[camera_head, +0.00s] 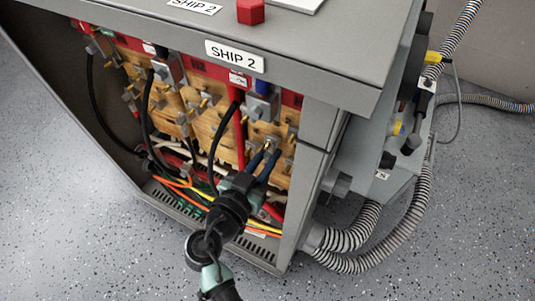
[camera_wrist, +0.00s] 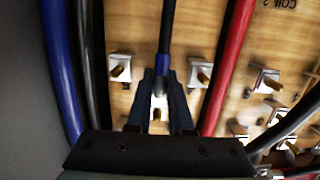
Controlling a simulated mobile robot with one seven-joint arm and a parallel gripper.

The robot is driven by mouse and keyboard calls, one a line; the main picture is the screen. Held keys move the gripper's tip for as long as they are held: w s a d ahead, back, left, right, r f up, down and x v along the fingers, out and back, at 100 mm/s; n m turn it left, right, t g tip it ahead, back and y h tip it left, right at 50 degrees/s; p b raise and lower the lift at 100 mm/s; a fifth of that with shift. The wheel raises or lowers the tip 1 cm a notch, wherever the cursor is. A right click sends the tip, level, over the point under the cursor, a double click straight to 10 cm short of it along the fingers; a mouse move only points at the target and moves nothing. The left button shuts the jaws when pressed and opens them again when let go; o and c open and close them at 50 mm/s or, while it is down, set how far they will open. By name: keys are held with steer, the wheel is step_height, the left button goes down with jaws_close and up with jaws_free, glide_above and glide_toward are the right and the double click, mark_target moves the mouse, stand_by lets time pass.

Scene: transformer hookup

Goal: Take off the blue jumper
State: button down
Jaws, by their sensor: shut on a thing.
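My gripper (camera_head: 264,148) reaches into the open front of the cabinet at its right end. In the wrist view its two dark fingers (camera_wrist: 162,95) are shut on the end of a dark cable (camera_wrist: 165,30) with a slight blue tint; I cannot tell for sure that this is the blue jumper. A metal lug and brass stud (camera_wrist: 158,114) show between the fingers; whether they touch is unclear. A clearly blue cable (camera_wrist: 61,75) runs along the left of the wrist view, apart from the fingers. A short blue piece (camera_head: 263,86) shows under the cabinet top in the head view.
A red cable (camera_wrist: 229,65) runs close beside the fingers. Bare studs stand on both sides, left (camera_wrist: 120,68) and right (camera_wrist: 201,72). The cabinet's right wall (camera_head: 301,195) is close to my gripper. Black cables (camera_head: 225,135) hang to the left. Grey hoses (camera_head: 345,240) lie outside right.

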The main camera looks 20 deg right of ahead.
mark_target(266, 161)
steer(key=shift+f+b+v, duration=0.1)
steer(key=shift+b+v, duration=0.1)
steer(key=shift+v, duration=0.6)
steer(key=shift+f+b+v, duration=0.15)
steer(key=shift+v, duration=0.65)
steer(key=v, duration=0.5)
steer(key=shift+f, duration=0.4)
